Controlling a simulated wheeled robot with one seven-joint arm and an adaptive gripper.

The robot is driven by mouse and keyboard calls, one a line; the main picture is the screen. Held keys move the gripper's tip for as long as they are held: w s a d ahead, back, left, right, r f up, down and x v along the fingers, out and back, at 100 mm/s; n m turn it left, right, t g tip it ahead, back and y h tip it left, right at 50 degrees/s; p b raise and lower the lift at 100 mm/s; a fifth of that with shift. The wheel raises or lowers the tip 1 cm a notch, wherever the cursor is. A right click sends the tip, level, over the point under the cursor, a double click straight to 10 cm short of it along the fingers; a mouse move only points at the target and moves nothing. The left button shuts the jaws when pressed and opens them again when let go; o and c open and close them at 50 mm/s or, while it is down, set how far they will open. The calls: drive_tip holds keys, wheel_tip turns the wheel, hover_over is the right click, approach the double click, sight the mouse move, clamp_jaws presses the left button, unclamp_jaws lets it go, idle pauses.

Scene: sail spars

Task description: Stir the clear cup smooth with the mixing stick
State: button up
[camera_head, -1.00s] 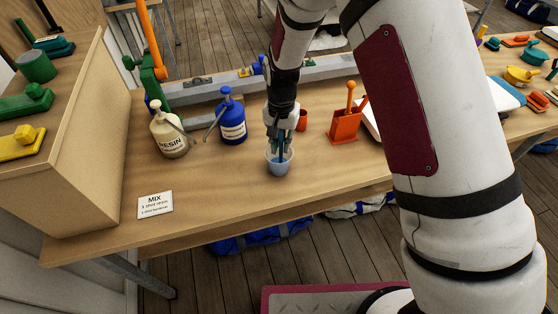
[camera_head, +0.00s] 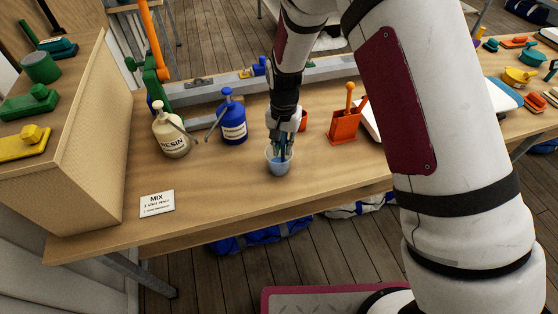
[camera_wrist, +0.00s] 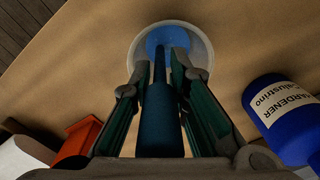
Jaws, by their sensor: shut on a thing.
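The clear cup (camera_head: 279,167) stands on the workbench near its front edge, with blue liquid in its bottom. In the wrist view the cup (camera_wrist: 203,48) shows as a pale round rim around the blue liquid. My gripper (camera_head: 283,150) is above the cup and points down into it. It is shut on the dark blue mixing stick (camera_wrist: 160,115), which shows between the fingers in the wrist view. The stick's lower end reaches inside the cup's rim. Whether its tip touches the bottom is hidden.
A white resin pump bottle (camera_head: 170,136) and a blue hardener pump bottle (camera_head: 232,118) stand left of the cup. An orange holder (camera_head: 345,125) is to the right, with a small orange-red cup (camera_head: 303,120) behind my gripper. A MIX card (camera_head: 157,204) lies front left.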

drive_tip(key=shift+w+a, duration=0.3)
drive_tip(key=shift+w, duration=0.2)
drive_tip(key=shift+r+p, duration=0.75)
drive_tip(key=shift+r, duration=4.7)
